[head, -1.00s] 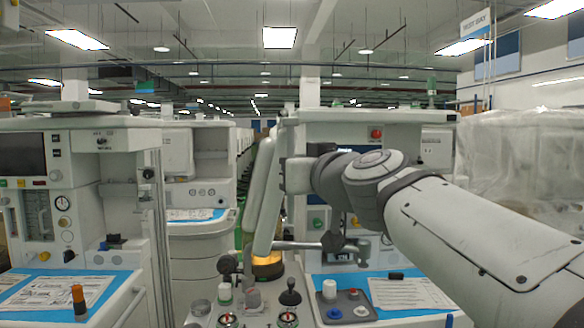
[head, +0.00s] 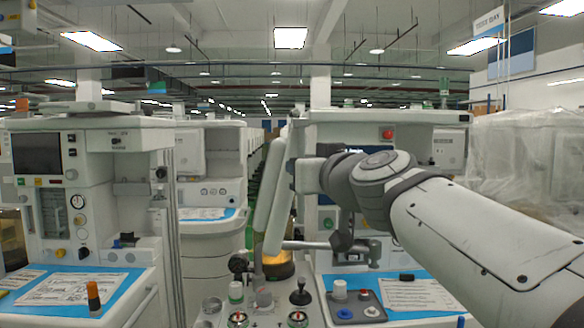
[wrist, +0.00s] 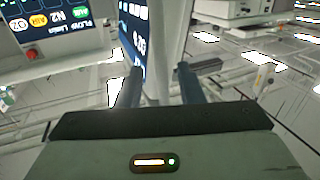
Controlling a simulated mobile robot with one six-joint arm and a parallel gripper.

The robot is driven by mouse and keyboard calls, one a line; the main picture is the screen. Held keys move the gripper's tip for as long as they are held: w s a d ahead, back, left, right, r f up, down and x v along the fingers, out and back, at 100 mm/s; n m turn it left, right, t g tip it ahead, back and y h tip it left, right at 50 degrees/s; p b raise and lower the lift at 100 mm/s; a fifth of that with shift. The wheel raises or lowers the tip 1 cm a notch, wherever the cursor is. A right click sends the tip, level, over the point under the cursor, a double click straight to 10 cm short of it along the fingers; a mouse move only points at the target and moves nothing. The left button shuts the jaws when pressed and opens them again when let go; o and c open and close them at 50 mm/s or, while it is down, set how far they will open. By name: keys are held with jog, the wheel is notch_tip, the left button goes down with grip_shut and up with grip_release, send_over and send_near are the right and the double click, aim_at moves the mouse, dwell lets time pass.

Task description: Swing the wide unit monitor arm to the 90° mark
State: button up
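The wide unit (head: 385,117) stands right of centre in the head view. Its monitor shows nearly edge-on as tall pale slabs (head: 279,200), slightly tilted. A grey horizontal rod (head: 305,245), seemingly part of the monitor arm, runs behind their lower end to a dark joint. My gripper (wrist: 160,67) is at the monitor's right side in the head view, its fingers hidden there. In the wrist view, the two dark fingers are apart, with the monitor's pale edge (wrist: 167,40) and lit screen (wrist: 134,32) between and beyond them. Contact is unclear. I cannot make out a 90° mark.
A narrower cart (head: 95,150) with a dark screen stands at left. Another cart (head: 210,165) stands behind the gap. Knobs and a joystick (head: 300,292) sit on a console low in the centre, by an amber lamp (head: 278,267). Plastic-wrapped goods (head: 530,150) stand at right.

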jog(key=shift+r, duration=0.1)
notch_tip(320, 180, up, 10)
jog(key=p, duration=0.5)
